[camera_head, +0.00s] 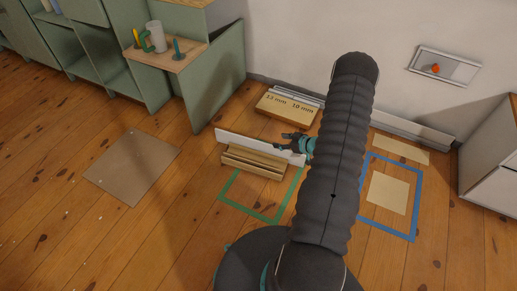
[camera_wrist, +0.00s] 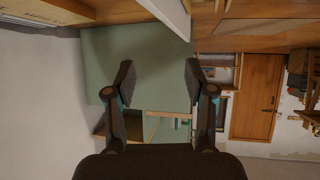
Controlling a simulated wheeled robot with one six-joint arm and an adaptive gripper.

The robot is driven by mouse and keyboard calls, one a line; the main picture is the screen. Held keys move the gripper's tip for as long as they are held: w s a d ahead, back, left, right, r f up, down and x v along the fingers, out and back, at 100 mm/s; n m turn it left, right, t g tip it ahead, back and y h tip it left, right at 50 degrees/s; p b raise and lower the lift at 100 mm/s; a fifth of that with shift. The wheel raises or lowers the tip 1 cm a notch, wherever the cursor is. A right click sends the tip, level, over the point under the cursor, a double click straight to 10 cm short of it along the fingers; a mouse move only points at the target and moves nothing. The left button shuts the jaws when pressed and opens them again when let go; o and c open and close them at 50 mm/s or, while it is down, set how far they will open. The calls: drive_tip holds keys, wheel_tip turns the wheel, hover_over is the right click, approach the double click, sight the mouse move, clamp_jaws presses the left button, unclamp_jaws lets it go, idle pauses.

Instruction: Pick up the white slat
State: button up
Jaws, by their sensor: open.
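The white slat (camera_head: 240,143) is a long, thin strip standing on edge in or against a low wooden holder (camera_head: 256,163) on the floor. My gripper (camera_head: 288,142) is beside the slat's right half, with its fingers pointing left; whether they touch it cannot be told. In the wrist view my gripper (camera_wrist: 159,82) is open, with nothing between its fingertips. The white slat (camera_wrist: 172,15) shows there at the top edge, beyond the fingertips. My arm hides some of the floor right of the slat.
A wooden block marked "13 mm" and "10 mm" (camera_head: 287,107) lies by the wall behind the gripper. Green tape (camera_head: 252,212) and blue tape (camera_head: 414,215) outline floor areas. A brown cardboard sheet (camera_head: 131,166) lies left. Green shelving (camera_head: 215,80) stands back left.

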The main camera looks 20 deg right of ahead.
sight(259, 142)
drive_tip(key=shift+y, duration=0.3)
drive_tip(key=x, duration=0.6)
drive_tip(key=s+f+x, duration=0.1)
drive_tip(key=x, duration=0.2)
drive_tip(key=shift+a+f+b, duration=0.1)
drive_tip(key=shift+a+b, duration=0.1)
drive_tip(key=shift+b, duration=0.2)
drive_tip(key=shift+a+x, duration=0.15)
drive_tip(key=shift+x, duration=1.15)
drive_tip(key=shift+a+x, duration=0.15)
drive_tip(key=shift+x, duration=1.1)
drive_tip(key=shift+s, duration=0.15)
clamp_jaws()
